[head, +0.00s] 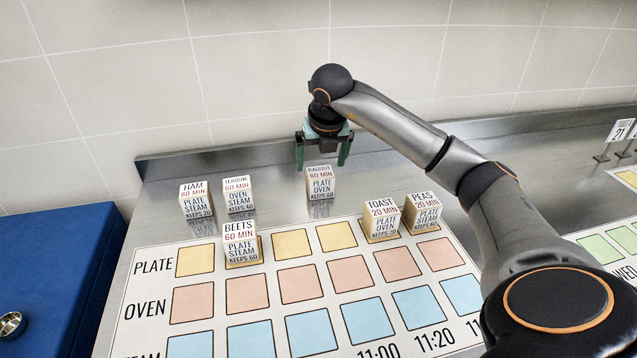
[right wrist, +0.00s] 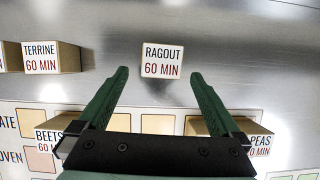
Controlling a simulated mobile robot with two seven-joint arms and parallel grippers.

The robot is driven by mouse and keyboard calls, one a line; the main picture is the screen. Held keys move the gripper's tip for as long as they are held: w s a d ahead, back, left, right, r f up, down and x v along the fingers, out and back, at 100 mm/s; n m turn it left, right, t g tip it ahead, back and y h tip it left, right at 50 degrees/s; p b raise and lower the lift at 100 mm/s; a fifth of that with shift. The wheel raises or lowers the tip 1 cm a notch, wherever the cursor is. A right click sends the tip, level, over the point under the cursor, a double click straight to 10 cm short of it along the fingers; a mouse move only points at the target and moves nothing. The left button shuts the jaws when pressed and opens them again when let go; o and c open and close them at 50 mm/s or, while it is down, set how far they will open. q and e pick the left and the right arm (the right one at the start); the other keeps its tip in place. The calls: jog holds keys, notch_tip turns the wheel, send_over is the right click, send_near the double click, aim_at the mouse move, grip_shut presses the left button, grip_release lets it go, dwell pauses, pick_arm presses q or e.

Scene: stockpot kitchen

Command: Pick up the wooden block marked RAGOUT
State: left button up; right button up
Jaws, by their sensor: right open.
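The wooden block marked RAGOUT (head: 321,184) stands upright on the steel counter, behind the printed board. Its top reads RAGOUT 60 MIN in the right wrist view (right wrist: 162,61). My right gripper (head: 322,160) is open, with green fingers pointing down, above and slightly behind the block in the head view. In the right wrist view the block shows ahead of and between the open fingertips (right wrist: 158,75), and nothing is held. My left gripper is in neither view.
TERRINE (head: 238,194) and HAM (head: 196,200) blocks stand left of RAGOUT. BEETS (head: 241,243), TOAST (head: 382,218) and PEAS (head: 421,212) blocks stand on the board's PLATE row (head: 153,267). A tiled wall (head: 260,80) rises behind the counter. The counter around RAGOUT is clear.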

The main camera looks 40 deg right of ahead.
aim_at(321, 174)
jog(key=x, duration=0.7)
jog(key=shift+d+f, duration=0.2)
jog(key=shift+f, duration=0.1)
jog(key=c, duration=1.4)
